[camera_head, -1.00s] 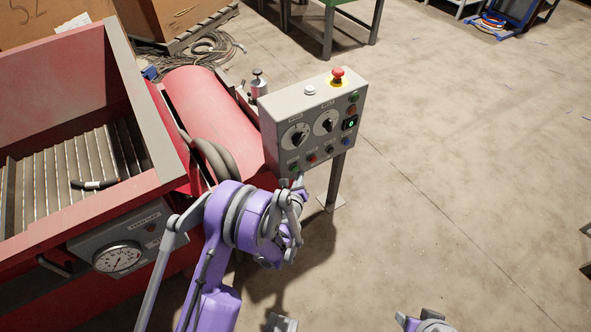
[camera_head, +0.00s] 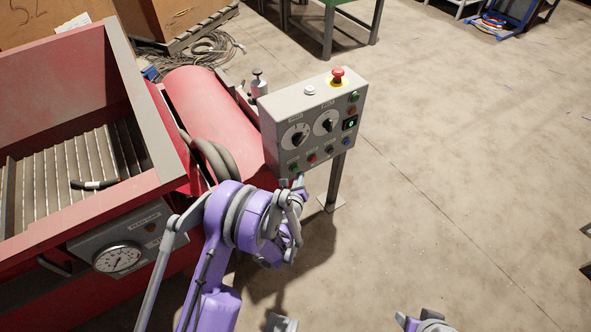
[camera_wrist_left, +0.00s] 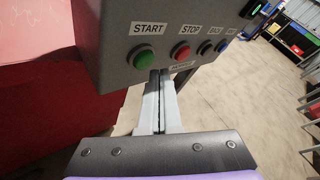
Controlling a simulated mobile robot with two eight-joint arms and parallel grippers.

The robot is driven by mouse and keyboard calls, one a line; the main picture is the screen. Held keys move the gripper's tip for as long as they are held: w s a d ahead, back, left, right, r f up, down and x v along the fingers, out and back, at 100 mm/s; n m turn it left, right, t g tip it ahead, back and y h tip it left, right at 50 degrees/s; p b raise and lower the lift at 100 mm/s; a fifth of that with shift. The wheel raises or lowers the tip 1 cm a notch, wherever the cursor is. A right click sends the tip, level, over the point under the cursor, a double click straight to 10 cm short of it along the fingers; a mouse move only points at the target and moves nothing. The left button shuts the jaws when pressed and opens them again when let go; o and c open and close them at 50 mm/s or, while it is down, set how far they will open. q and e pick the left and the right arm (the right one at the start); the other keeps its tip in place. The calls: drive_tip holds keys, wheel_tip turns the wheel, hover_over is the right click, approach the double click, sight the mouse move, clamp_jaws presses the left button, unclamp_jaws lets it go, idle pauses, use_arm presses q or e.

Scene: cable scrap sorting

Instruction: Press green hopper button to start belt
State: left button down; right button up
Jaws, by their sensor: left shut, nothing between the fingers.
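The green START button (camera_wrist_left: 144,59) is at the lower left of the grey control box in the left wrist view. It also shows in the head view (camera_head: 293,167), low on the panel. My left gripper (camera_wrist_left: 161,76) is shut and empty, its two fingers together. Its tips are just below and right of the green button, near the box's lower edge. Whether they touch the box I cannot tell. In the head view the left gripper (camera_head: 300,179) is small and partly hidden by my wrist. My right gripper does not show clearly.
The red STOP button (camera_wrist_left: 181,51) is right beside START. The control box (camera_head: 270,130) stands on a post and has dials, a display and a red mushroom button (camera_head: 337,75) on top. The red hopper (camera_head: 150,130) is at the left.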

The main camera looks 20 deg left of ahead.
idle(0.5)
use_arm(q)
drive_tip(key=shift+w+a+b, duration=0.3)
drive_tip(key=shift+b, duration=0.1)
